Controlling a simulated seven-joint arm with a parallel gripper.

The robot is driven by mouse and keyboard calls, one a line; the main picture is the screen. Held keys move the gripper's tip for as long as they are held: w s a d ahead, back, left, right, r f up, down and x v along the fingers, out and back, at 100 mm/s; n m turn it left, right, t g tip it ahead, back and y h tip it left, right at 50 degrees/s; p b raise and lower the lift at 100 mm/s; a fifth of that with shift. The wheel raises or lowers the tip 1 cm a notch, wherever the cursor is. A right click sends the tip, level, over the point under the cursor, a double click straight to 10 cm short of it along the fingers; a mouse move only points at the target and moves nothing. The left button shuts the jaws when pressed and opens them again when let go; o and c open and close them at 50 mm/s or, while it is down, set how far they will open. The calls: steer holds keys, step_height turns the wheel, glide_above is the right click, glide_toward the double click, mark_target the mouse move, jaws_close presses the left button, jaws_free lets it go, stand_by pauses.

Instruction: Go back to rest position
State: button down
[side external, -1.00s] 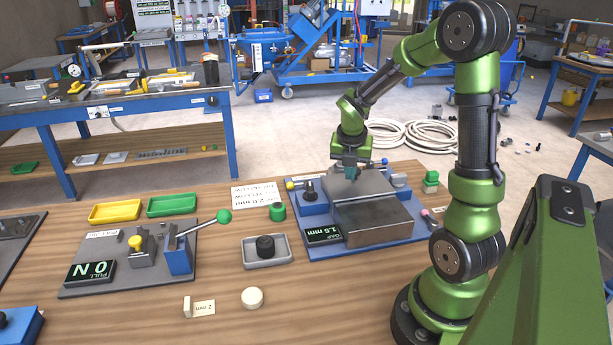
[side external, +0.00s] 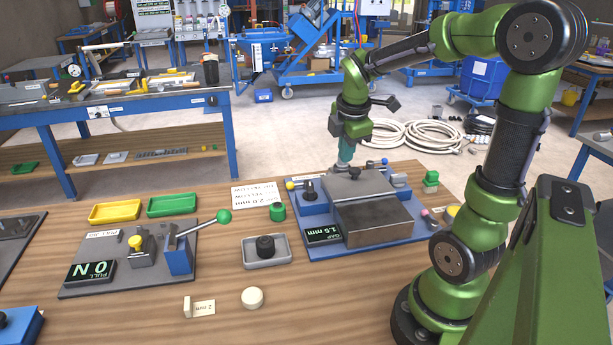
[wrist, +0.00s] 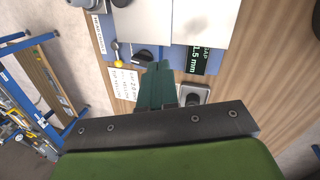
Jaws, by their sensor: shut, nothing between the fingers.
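My green arm ends in my gripper (side external: 345,163), whose teal fingers are closed together with nothing between them. It hangs upright above the back edge of the grey metal block of the gap device (side external: 372,222). A small black knob (side external: 354,173) shows on top of the block, just below and right of the fingertips. In the wrist view, the shut fingers (wrist: 157,82) point toward the bench, beside the gap device's display (wrist: 198,60), which reads 1.5 mm.
A pull device (side external: 120,275) with a green-knobbed lever (side external: 223,217) stands at left, its display reading 0 N. Yellow (side external: 115,211) and green (side external: 172,205) trays lie behind it. A grey tray (side external: 268,263) holds a black piece. A cream disc (side external: 252,298) lies in front.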

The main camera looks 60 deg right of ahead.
steer(key=s+a+r+m+t+y, duration=0.2)
steer(key=a+m, duration=0.5)
steer(key=a, duration=0.3)
steer(key=s+a+r+m+t+y, duration=0.2)
steer(key=s+a+m+t, duration=0.1)
steer(key=a+m, duration=0.5)
steer(key=shift+a+r+y, duration=0.3)
steer(key=shift+a, duration=0.75)
steer(key=shift+s+d, duration=0.1)
steer(key=m+g+h, duration=0.2)
steer(key=m+g, duration=0.5)
steer(key=m, duration=0.4)
glide_above(359, 186)
step_height(359, 186, down, 6)
steer(key=f, duration=0.1)
steer(key=shift+f, duration=2.7)
